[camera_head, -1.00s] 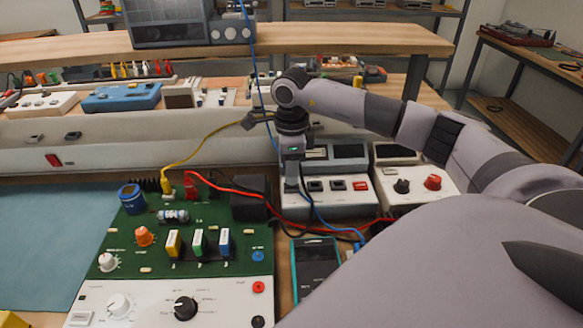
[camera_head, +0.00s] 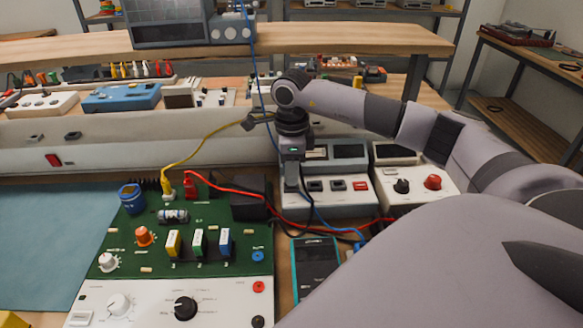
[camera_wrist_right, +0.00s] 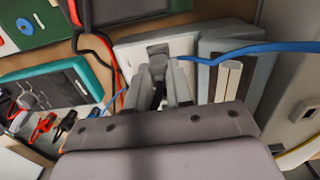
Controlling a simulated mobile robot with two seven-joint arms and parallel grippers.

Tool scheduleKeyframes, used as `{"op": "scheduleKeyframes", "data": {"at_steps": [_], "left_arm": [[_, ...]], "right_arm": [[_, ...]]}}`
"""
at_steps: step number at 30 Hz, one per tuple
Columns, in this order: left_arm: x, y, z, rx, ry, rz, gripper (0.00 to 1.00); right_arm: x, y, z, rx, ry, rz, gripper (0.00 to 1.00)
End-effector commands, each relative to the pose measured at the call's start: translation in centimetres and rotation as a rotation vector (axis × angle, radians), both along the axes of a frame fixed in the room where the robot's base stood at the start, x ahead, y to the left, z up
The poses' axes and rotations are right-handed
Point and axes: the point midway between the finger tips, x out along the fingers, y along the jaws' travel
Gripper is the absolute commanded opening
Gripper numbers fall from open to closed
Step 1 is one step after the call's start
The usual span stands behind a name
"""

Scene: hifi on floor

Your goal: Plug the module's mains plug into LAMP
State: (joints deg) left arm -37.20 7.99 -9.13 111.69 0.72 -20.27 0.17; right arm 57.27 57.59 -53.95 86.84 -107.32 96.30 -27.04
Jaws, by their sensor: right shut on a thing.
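My right gripper (camera_head: 291,187) points down over the front left of a white-and-grey bench unit (camera_head: 350,203). In the right wrist view its fingers (camera_wrist_right: 164,82) are shut on a small dark grey block that looks like the mains plug (camera_wrist_right: 158,50), close to the unit's white face. Whether the plug touches or enters a socket cannot be told. A black cord (camera_wrist_right: 108,55) runs from a black box (camera_head: 248,199) toward the gripper. The box stands at the right edge of the green circuit board (camera_head: 120,235). No LAMP label is readable. My left gripper is out of view.
Red leads (camera_head: 285,222) cross from the board toward the right, and a blue cable (camera_wrist_right: 250,48) passes by the gripper. A teal meter (camera_head: 315,262) lies in front of the unit. A second unit with a red knob (camera_head: 433,182) stands to the right. A pale trunking (camera_head: 110,150) runs behind.

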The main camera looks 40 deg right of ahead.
Motion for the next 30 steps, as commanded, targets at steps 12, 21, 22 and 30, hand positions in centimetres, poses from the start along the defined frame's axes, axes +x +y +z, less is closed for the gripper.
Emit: {"op": "scheduleKeyframes", "data": {"at_steps": [12, 21, 22, 30], "left_arm": [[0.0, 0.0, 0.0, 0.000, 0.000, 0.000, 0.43], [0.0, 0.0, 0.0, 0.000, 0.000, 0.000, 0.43], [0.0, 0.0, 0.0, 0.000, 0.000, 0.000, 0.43], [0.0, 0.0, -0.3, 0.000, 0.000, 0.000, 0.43]], "right_arm": [[0.0, 0.0, -0.1, 0.000, 0.000, 0.000, 0.30], [0.0, 0.0, -0.1, 0.000, 0.000, 0.000, 0.50], [0.0, 0.0, -0.1, 0.000, 0.000, 0.000, 0.50], [0.1, 0.0, 3.0, 0.000, -0.005, 0.000, 0.50]]}}
